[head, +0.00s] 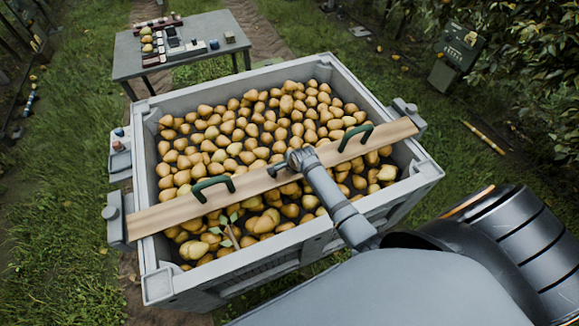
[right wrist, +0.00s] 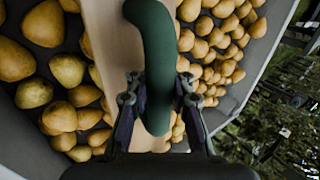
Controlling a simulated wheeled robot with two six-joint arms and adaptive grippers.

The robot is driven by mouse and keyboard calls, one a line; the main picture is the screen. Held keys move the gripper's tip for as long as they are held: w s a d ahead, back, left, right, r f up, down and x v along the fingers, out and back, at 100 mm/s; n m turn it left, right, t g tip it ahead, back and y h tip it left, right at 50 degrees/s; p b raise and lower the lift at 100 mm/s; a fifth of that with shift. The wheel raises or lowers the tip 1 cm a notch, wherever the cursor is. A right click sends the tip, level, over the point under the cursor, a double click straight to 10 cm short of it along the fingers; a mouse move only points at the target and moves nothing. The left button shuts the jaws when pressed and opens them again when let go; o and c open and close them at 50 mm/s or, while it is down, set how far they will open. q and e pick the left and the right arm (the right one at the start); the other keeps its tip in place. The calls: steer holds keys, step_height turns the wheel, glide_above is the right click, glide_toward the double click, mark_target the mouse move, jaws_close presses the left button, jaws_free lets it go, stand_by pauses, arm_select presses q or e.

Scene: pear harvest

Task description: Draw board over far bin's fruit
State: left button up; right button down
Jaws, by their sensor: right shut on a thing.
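A long wooden board (head: 260,181) lies across the pear-filled bin (head: 160,285), spanning from its left rim to its right rim. Green handles stand on it left (head: 212,186) and right (head: 355,137). My right gripper (head: 277,168) is over the board's middle, between these two handles. In the right wrist view my right gripper (right wrist: 158,103) is shut on a green handle (right wrist: 152,45) on the board (right wrist: 105,35). Pears (head: 265,120) show on both sides of the board. My left gripper is out of view.
Grey blocks flank the board's left end (head: 112,220) and right end (head: 405,112). A leafy twig (head: 232,232) lies among the near pears. A grey table (head: 125,60) with small items stands behind the bin; a green box (head: 455,55) stands at right on grass.

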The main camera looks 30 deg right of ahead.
steer(key=shift+w+d+f+b, duration=0.15)
steer(key=shift+w+b, duration=0.6)
steer(key=shift+w, duration=0.85)
steer(key=w+b, duration=0.5)
steer(key=w, duration=0.3)
steer(key=shift+w+d, duration=0.15)
steer(key=shift+d, duration=0.1)
stand_by(1.0)
steer(key=c, duration=1.1)
jaws_free()
steer(key=shift+s+f, duration=0.25)
steer(key=shift+f, duration=0.1)
steer(key=v, duration=1.2)
steer(key=shift+w+r, duration=0.1)
steer(key=shift+r, duration=0.15)
